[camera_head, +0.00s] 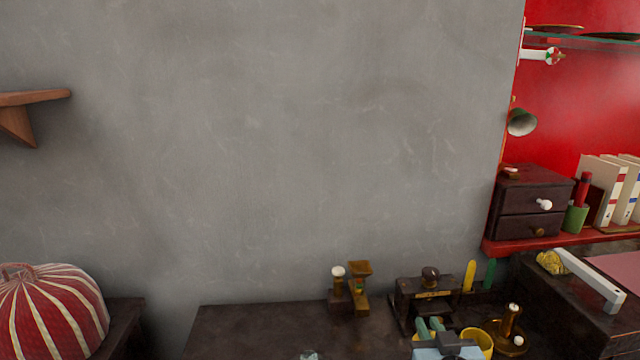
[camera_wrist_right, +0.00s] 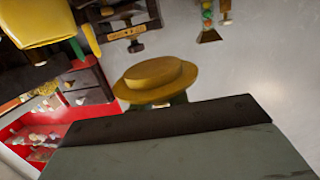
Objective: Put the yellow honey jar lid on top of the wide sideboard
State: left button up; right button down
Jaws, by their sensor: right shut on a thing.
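The yellow honey jar lid (camera_wrist_right: 158,78) shows in the right wrist view as a round, brimmed disc with a raised middle. My right gripper (camera_head: 430,328) is at the bottom of the head view, in front of the dark stand, and is shut on the lid. In the wrist view its greenish fingers (camera_wrist_right: 168,101) show just below the lid's brim, partly hidden by the gripper body. A wide dark wooden top (camera_head: 250,325), apparently the sideboard, runs along the bottom. My left gripper is not in view.
A dark stand (camera_head: 412,290) and small wooden items (camera_head: 358,290) stand at the back. The top's left part is clear. A striped dome (camera_head: 50,315) is far left.

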jog(key=s+a+r, duration=0.4)
jog(key=s+a, duration=0.6)
jog(key=a, duration=0.4)
jog(key=shift+s+a, duration=0.15)
jog(key=shift+a, duration=0.1)
jog(key=w+d+f, duration=0.4)
jog(key=w+d, duration=0.4)
jog(key=d, duration=0.3)
jog(key=w+d+r+h, duration=0.1)
jog(key=w+d+r, duration=0.1)
jog(key=d, duration=0.6)
jog(key=w+d+r+m, duration=0.1)
jog(key=w+d+r, duration=0.1)
jog(key=w+d, duration=0.3)
jog(key=d, duration=0.3)
jog(key=shift+w+d+h, duration=0.15)
jog(key=shift+d+h, duration=0.1)
jog(key=shift+h, duration=0.15)
